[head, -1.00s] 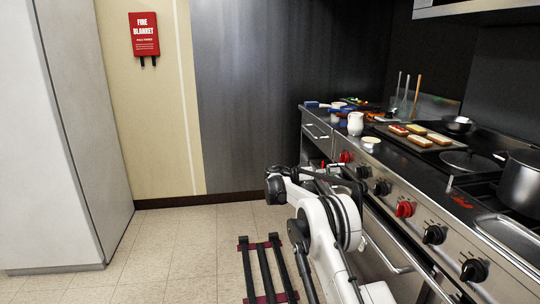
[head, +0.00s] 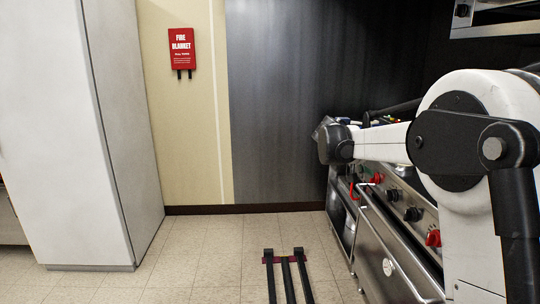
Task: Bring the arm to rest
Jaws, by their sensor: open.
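My arm (head: 452,135) fills the right side of the head view, with a large white and black joint close to the camera. A white link runs left from it to a black rounded joint (head: 335,144) in front of the range. I cannot make out my gripper; the arm's end seems hidden behind its own links. No held object shows.
The steel range (head: 385,255) with red and black knobs stands at the right, close behind my arm, which hides most of its top. A tall white cabinet (head: 85,130) stands at the left. A red fire blanket box (head: 182,48) hangs on the wall.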

